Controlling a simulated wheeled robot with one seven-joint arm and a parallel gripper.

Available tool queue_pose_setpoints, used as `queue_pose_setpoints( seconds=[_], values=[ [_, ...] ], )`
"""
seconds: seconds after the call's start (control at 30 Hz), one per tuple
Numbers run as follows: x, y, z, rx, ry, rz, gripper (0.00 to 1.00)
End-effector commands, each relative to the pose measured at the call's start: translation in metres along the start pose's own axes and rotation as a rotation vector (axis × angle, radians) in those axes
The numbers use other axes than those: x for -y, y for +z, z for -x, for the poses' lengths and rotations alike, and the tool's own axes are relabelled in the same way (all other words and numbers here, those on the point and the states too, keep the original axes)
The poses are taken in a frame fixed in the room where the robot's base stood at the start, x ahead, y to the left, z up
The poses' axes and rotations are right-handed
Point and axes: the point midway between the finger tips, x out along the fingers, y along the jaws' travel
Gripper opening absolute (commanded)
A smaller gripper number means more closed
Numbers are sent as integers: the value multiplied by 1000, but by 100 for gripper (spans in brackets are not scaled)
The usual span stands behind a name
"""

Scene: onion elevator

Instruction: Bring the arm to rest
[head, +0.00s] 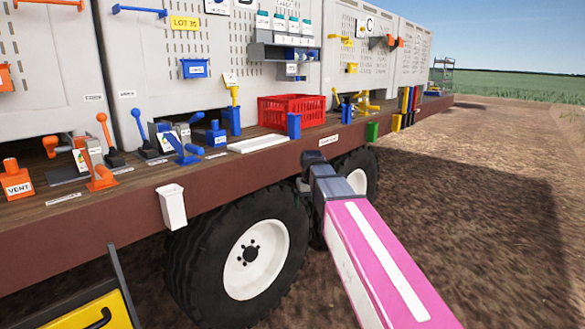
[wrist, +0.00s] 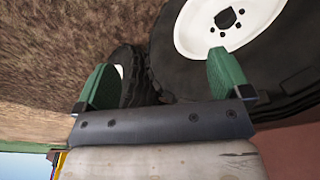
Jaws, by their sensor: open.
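My arm reaches forward in the head view, with its pink link (head: 375,260) and a dark joint (head: 325,180) in front of the trailer's side. I cannot make out the fingers there. In the wrist view my gripper (wrist: 163,78) shows two green fingers set wide apart, with nothing held between them. That view is turned over, with the ground at the top and sky at the bottom left. Beyond the fingers are a large black tyre with a white hub (wrist: 228,18) and part of a second tyre (wrist: 135,65).
The trailer deck (head: 225,170) carries levers, a red crate (head: 291,111) and small bins against grey panels. A white bin (head: 172,206) hangs on its edge. Trailer wheels (head: 250,255) are close to my arm. A yellow object (head: 90,315) stands lower left. Bare soil (head: 480,220) at right is open.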

Motion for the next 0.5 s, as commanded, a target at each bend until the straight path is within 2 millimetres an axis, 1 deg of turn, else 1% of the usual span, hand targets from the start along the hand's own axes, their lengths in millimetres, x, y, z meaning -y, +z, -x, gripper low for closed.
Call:
queue_pose_setpoints(
  seconds=[0.03, 0.1, 0.27, 0.3, 0.47, 0.5],
  values=[
    [-7, 19, -19, 14, 1, -14, 96],
    [-17, 37, -41, 27, 2, -32, 96],
    [-35, 81, -86, 57, 3, -74, 96],
    [-39, 92, -97, 65, 3, -85, 96],
    [-54, 140, -136, 95, 4, -126, 96],
    [-57, 153, -146, 103, 4, -136, 96]
  ],
)
